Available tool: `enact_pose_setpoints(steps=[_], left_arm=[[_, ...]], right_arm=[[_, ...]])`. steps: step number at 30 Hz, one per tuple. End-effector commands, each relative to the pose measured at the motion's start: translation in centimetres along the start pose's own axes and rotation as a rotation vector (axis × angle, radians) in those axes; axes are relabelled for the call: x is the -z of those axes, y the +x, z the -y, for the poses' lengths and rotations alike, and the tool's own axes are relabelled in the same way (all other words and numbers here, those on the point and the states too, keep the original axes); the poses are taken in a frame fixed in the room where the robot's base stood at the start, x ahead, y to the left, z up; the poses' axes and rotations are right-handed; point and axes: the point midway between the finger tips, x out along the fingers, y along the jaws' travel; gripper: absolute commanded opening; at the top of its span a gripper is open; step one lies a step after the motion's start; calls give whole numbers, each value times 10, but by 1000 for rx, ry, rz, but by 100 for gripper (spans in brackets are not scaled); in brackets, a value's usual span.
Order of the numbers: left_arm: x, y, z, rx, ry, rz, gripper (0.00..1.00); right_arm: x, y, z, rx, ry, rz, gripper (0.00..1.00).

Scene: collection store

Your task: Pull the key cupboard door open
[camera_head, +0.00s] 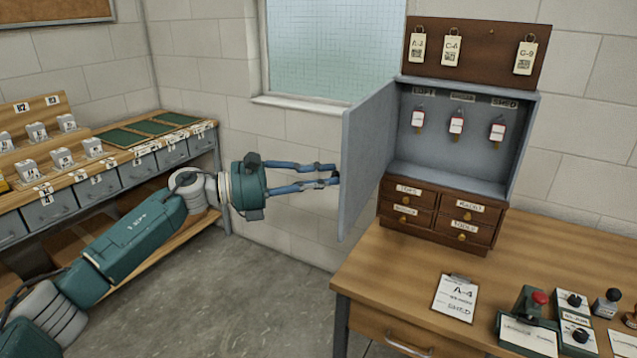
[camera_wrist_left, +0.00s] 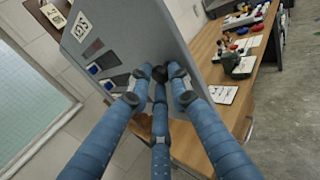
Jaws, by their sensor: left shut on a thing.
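The grey key cupboard (camera_head: 462,140) stands on the wooden desk against the wall, on a small brown drawer unit. Its door (camera_head: 368,155) is swung wide open to the left, and the inside shows. Several keys with red and white tags (camera_head: 456,122) hang in it. My left gripper (camera_head: 335,176) is at the door's outer face, shut on the door's dark knob. In the left wrist view the fingers (camera_wrist_left: 160,76) close around this knob in front of the grey door (camera_wrist_left: 130,35). The knob is largely hidden by the fingers. My right gripper is not in view.
A board with tagged keys (camera_head: 476,50) is above the cupboard. A workbench (camera_head: 130,160) stands at left. Open floor lies between.

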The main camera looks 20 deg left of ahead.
Motion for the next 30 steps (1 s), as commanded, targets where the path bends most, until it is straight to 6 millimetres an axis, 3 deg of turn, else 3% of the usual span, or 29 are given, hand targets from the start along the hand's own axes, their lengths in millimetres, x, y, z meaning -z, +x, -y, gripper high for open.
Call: enact_pose_setpoints(steps=[1, 13, 14, 16, 30], left_arm=[[-10, -2, -12, -34, 5, 20, 0], [-12, -1, -11, -32, 5, 22, 0], [-12, -1, -11, -32, 5, 22, 24], [-12, -1, -11, -31, 4, 22, 38], [-8, -1, -10, -29, 2, 16, 38]], right_arm=[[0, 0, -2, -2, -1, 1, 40], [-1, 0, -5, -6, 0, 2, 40], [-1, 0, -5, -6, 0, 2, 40], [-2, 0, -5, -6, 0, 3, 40], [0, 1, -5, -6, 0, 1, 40]])
